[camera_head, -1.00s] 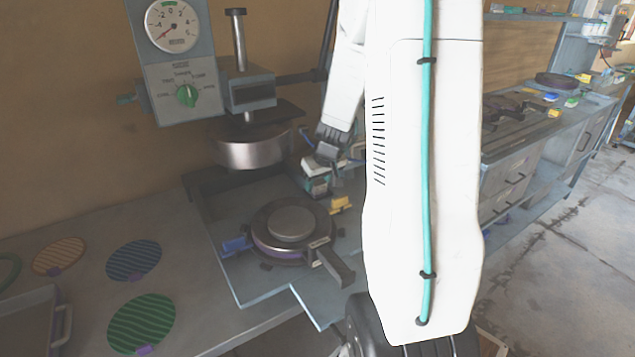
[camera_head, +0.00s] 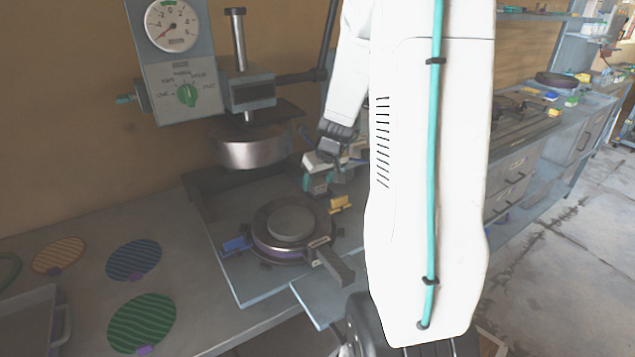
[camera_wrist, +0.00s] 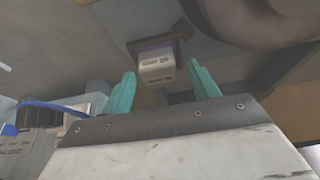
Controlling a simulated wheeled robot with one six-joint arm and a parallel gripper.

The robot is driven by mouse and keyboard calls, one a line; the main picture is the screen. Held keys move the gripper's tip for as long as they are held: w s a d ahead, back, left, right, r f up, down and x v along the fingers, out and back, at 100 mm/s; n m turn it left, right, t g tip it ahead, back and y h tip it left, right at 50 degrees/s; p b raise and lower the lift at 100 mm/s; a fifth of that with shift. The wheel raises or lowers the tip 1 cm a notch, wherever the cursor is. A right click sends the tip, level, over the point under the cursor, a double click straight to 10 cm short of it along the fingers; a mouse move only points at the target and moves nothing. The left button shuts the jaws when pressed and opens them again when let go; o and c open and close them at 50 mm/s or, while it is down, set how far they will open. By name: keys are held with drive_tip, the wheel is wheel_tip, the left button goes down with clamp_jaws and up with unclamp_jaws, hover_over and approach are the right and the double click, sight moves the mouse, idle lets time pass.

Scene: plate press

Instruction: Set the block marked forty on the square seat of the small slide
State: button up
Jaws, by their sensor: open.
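My gripper (camera_wrist: 162,74) is open in the wrist view, its two teal fingers spread apart. A pale block (camera_wrist: 156,66) with small dark print on its faces shows between and just beyond the fingertips. The print is too blurred to read, so I cannot tell if it says forty. A dark, purple-edged piece adjoins the block's upper side; I cannot tell if this is the slide's square seat. In the head view my gripper (camera_head: 317,184) is low behind the round mould, right of the press head. The block and slide cannot be made out there.
The round mould (camera_head: 291,222) with a blue tab, yellow tab and dark handle sits on the press base. The metal press head (camera_head: 249,149) hangs above it. Striped discs, including a green one (camera_head: 142,322), lie at left beside a grey tray (camera_head: 28,318).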

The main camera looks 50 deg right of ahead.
drive_tip(key=v, duration=1)
drive_tip(key=s+a+r+n+y, duration=0.1)
drive_tip(key=s+a+r, duration=0.15)
drive_tip(key=a, duration=0.55)
drive_tip(key=s+a+r+n, duration=0.1)
drive_tip(key=s+a+r, duration=0.15)
drive_tip(key=a, duration=0.55)
drive_tip(key=s+a+r+g, duration=0.2)
drive_tip(key=s+a+g, duration=0.1)
drive_tip(key=s+a, duration=0.8)
drive_tip(key=s, duration=0.3)
drive_tip(key=shift+s+a+r+n, duration=0.15)
drive_tip(key=shift+a+r+n, duration=0.1)
drive_tip(key=shift+n, duration=0.15)
